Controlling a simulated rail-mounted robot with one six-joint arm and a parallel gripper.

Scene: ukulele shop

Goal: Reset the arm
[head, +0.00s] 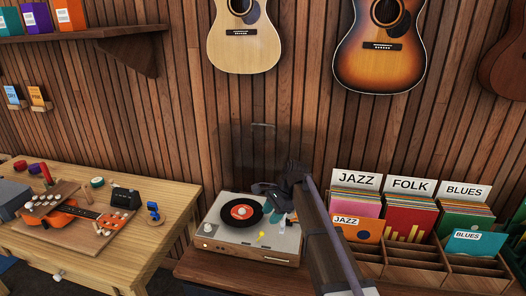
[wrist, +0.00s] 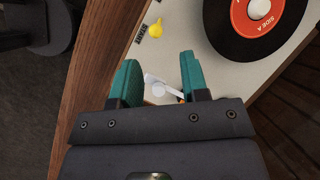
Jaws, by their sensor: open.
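My gripper (wrist: 158,82) is open in the wrist view, its two teal fingers apart with nothing held between them. It hangs over the record player (head: 247,246), near the right side of its deck. A black record with a red label (head: 242,212) lies on the platter, and its label also shows at the top right of the wrist view (wrist: 264,14). A small white part (wrist: 160,84) of the player shows between the fingers.
Record bins (head: 415,262) with jazz, folk and blues dividers stand right of my arm. A wooden workbench (head: 160,185) with a small orange ukulele (head: 75,210) and tools is at left. Guitars (head: 243,40) hang on the slatted wall above. A small yellow piece (wrist: 156,29) is on the player's deck.

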